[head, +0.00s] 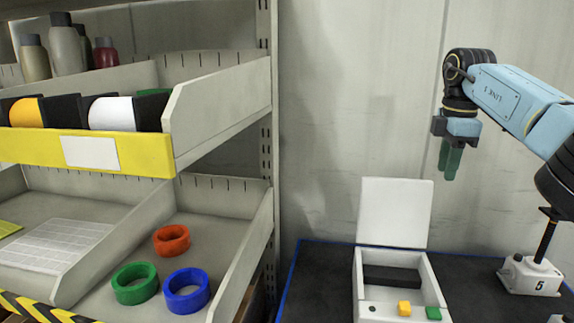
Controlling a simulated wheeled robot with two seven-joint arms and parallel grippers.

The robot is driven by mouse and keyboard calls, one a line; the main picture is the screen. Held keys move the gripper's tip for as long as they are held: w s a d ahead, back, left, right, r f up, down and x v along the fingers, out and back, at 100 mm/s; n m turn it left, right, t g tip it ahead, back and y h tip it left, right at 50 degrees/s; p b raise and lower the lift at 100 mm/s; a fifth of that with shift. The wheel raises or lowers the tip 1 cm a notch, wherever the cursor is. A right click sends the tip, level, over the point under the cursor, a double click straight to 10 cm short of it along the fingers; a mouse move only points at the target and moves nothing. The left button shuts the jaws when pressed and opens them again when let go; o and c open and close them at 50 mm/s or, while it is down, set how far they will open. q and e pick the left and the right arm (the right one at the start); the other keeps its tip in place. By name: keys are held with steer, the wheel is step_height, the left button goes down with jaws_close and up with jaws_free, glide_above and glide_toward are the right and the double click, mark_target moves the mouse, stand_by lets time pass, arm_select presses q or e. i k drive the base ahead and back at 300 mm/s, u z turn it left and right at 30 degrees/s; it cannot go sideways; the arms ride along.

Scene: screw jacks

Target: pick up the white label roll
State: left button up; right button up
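The white label roll (111,113) sits on the upper shelf at the left, between black side pieces behind a yellow front strip. Only its upper curved face shows; the strip hides its lower part. My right gripper (450,161) hangs at the upper right with its green fingers pointing down, far from the roll. Its fingers overlap from this side, so I cannot see whether there is a gap. Nothing shows hanging below them. My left gripper is not in view.
An orange roll (27,112) sits left of the white one. Bottles (67,45) stand behind. Orange, green and blue rings (187,291) lie in the lower bin. A white box (358,290) with its lid up and a jack marked 5 (530,276) stand on the dark table.

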mark_target(108, 111)
steer(key=k, duration=1.4)
